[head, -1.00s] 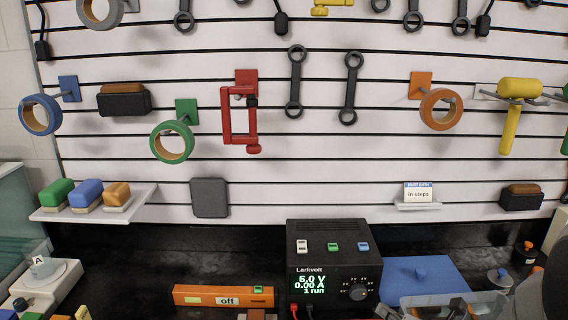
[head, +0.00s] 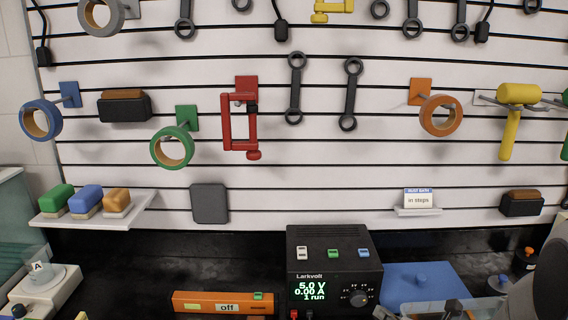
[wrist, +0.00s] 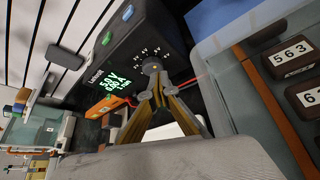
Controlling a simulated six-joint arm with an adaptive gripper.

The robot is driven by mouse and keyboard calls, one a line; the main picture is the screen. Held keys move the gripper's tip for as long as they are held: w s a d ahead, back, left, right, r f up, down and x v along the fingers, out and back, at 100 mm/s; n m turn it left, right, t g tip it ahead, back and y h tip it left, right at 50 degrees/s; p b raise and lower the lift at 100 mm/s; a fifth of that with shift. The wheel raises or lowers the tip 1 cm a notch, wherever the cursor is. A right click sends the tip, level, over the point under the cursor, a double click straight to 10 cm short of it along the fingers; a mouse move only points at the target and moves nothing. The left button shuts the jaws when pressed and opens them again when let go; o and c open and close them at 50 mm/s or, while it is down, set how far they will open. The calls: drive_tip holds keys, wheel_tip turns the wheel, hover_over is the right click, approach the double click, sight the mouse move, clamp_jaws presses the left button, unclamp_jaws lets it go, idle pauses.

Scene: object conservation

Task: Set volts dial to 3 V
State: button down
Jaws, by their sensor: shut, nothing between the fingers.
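The black Larkvolt power supply (head: 334,250) stands on the dark bench below the slatted wall. Its green display (head: 313,289) reads 5.0 V, 0.00 A and 1 run. The round grey volts dial (head: 358,299) is at the right of its front; I cannot read the pointer clearly. In the wrist view the dial (wrist: 152,65) has volt marks around it. My gripper (wrist: 157,82) is shut and empty, its fingertips close to the dial's near edge in the picture; I cannot tell whether they touch. My gripper is not clearly seen in the head view.
White, green and blue switches (head: 333,253) sit on the supply's top. An orange strip labelled off (head: 190,302) lies to its left. A blue board (head: 420,281) lies to its right. A reminder card (head: 418,198) reads "in steps". Numbered blocks (wrist: 292,55) are near the wrist.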

drive_tip(key=shift+w, duration=2.75)
drive_tip(key=shift+a+f, duration=0.2)
drive_tip(key=shift+a, duration=0.05)
drive_tip(key=shift+a+r, duration=0.6)
drive_tip(key=shift+a, duration=0.1)
drive_tip(key=shift+a+r, duration=0.1)
drive_tip(key=shift+a, duration=0.4)
drive_tip(key=shift+d+r, duration=0.1)
drive_tip(key=shift+r, duration=0.35)
idle(0.4)
drive_tip(key=shift+s, duration=0.15)
drive_tip(key=shift+s, duration=2.85)
